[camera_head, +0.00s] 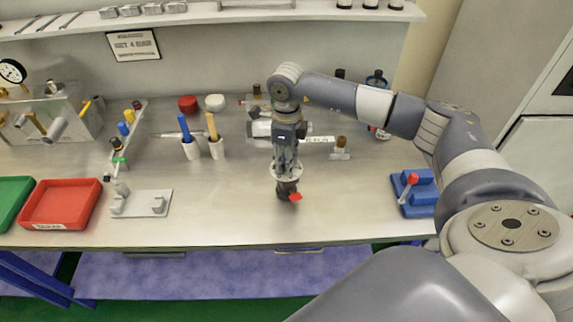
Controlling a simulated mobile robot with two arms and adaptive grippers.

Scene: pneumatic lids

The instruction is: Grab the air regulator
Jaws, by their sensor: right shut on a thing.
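My right gripper (287,166) points down over the front middle of the bench and is shut on a small dark thing (287,187). The thing has a pale round rim at its top and a red piece at its lower right. It looks like the air regulator, but the gripper covers much of it. It is at or just above the bench top; I cannot tell whether it touches. My left gripper is not in view.
A grey plate with fittings (155,204) and a red tray (62,204) lie to the left. A blue fixture (417,190) with a red-knobbed lever sits at right.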

